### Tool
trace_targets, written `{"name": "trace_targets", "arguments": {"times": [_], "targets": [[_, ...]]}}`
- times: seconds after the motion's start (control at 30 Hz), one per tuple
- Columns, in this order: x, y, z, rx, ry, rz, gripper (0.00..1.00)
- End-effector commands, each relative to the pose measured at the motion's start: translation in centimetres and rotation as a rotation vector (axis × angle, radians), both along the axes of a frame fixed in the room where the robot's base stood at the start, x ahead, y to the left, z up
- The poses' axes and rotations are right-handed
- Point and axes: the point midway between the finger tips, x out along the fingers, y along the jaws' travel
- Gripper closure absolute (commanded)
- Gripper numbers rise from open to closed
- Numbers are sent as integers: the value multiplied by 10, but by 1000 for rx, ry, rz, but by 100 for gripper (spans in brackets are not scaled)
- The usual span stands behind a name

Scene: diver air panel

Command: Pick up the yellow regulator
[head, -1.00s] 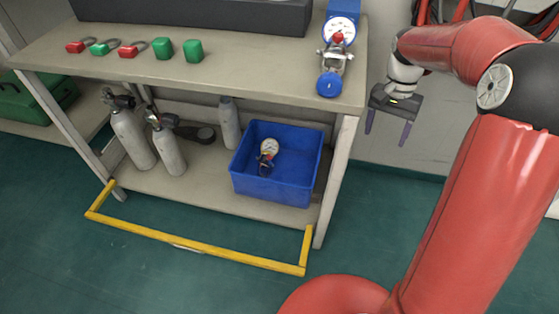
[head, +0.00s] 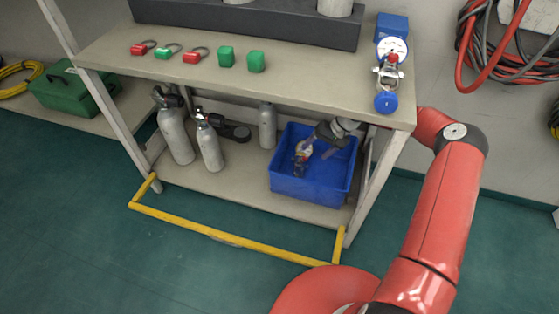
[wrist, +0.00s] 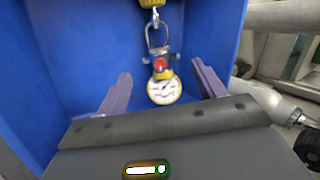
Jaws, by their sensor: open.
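The yellow regulator (head: 301,158) lies inside the blue bin (head: 308,190) on the lower shelf. In the wrist view the regulator (wrist: 162,70) shows a round white gauge with a yellow rim, a red knob, a metal yoke and a yellow end piece at the top edge. My gripper (head: 316,150) is down in the bin, close beside the regulator. In the wrist view its two open fingers (wrist: 160,74) stand left and right of the regulator, with gaps on both sides. Nothing is held. The gripper partly covers the bin's inside in the head view.
The bench top (head: 310,90) lies above the bin. Grey cylinders (head: 209,145) stand left of the bin. A yellow rail (head: 230,238) runs low in front. The bin's blue walls (wrist: 55,60) are close around the gripper.

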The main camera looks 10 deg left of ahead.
Motion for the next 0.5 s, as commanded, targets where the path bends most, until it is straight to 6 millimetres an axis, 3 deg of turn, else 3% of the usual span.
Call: {"name": "trace_targets", "arguments": {"times": [0.13,0.5], "targets": [[10,-7,-11,3,-66,39,31],[10,20,-52,3,-64,42,31]]}}
